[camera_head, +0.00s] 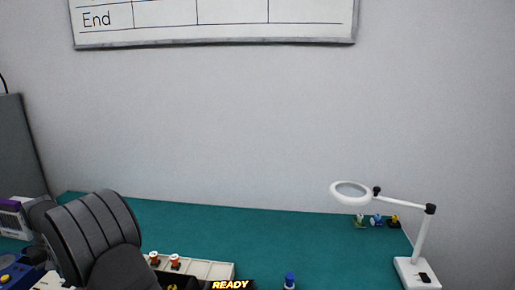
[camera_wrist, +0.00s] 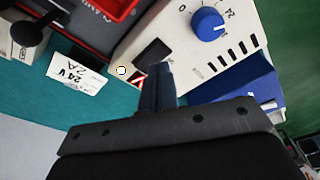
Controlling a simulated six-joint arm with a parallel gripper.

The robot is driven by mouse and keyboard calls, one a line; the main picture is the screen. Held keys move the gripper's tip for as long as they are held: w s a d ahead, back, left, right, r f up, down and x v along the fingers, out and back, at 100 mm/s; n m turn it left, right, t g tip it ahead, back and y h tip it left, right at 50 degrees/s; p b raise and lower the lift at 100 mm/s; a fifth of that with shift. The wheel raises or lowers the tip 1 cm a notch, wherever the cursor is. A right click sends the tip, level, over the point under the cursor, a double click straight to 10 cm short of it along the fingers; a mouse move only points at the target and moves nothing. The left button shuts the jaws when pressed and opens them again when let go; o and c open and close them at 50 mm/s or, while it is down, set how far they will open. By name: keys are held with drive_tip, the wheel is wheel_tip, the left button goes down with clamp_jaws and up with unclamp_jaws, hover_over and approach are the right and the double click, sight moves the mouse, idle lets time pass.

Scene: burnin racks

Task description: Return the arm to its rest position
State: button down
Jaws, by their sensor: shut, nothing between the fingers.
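My gripper (camera_wrist: 157,85) shows in the wrist view with its dark fingers together and nothing between them. Its fingertips point toward a white device panel with a blue knob (camera_wrist: 208,24); I cannot tell whether they touch it. In the head view, the large dark ribbed shape at lower left is part of my own arm, and my fingertips do not show clearly there.
A white magnifier lamp (camera_head: 417,268) stands at the right of the green mat (camera_head: 270,225).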

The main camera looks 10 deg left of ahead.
wheel_tip(320, 180, up, 4)
drive_tip(key=shift+r, duration=0.1)
wheel_tip(320, 180, down, 7)
drive_tip(key=shift+f, duration=0.1)
drive_tip(key=s+d+r+n+t, duration=0.1)
drive_tip(key=r+n, duration=0.5)
drive_tip(key=r, duration=0.7)
drive_tip(key=shift+s+d+r+t+y, duration=0.35)
drive_tip(key=shift+s+d, duration=0.35)
drive_tip(key=shift+d, duration=0.45)
